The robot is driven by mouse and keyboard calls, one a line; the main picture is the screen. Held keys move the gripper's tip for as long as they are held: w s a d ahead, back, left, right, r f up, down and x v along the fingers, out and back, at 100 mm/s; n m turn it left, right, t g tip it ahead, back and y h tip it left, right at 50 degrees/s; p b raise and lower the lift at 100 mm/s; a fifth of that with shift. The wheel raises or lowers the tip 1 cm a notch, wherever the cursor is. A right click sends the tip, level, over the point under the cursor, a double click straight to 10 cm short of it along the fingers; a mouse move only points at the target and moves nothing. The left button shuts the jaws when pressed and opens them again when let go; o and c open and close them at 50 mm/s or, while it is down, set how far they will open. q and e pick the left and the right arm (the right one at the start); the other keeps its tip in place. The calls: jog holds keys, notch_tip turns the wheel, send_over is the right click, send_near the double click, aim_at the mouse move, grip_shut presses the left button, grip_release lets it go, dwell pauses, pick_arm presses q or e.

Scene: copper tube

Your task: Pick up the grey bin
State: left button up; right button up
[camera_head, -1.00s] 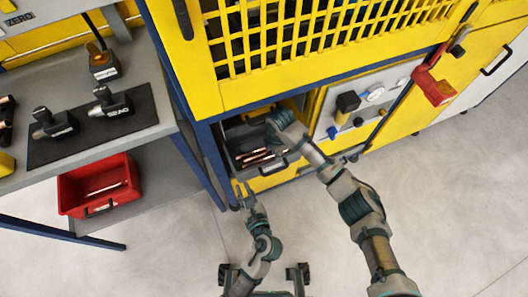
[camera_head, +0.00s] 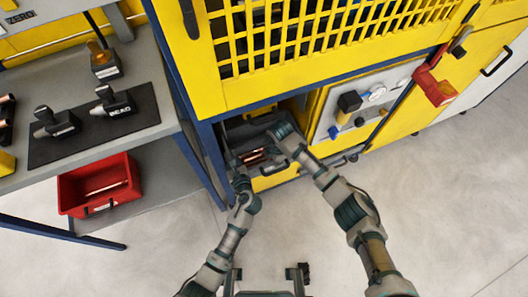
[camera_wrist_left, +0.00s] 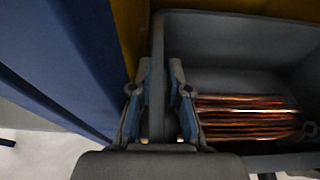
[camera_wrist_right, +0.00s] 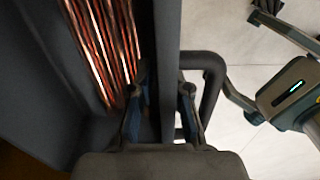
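The grey bin (camera_head: 238,139) sits in the low opening of the yellow machine, with copper tubes (camera_head: 258,156) lying inside. My left gripper (camera_head: 241,178) is at the bin's left side. In the left wrist view its two fingers (camera_wrist_left: 160,100) stand on either side of the bin's wall (camera_wrist_left: 157,60), with a narrow gap. My right gripper (camera_head: 275,133) is at the bin's right side. In the right wrist view its fingers (camera_wrist_right: 163,105) straddle the opposite wall (camera_wrist_right: 167,40), seemingly without clamping it. The fingertips are hidden in the head view.
The blue frame post (camera_head: 207,160) stands close to the left of the bin. A grey workbench (camera_head: 155,105) with tools and a red bin (camera_head: 72,190) is further left. A gauge panel (camera_head: 360,105) is to the right. The floor in front is clear.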

jog(key=shift+d, duration=0.1)
pick_arm(q)
jog(key=shift+d, duration=0.15)
grip_shut()
pick_arm(e)
jog(key=shift+d, duration=0.1)
grip_shut()
pick_arm(q)
jog(key=shift+w, duration=0.1)
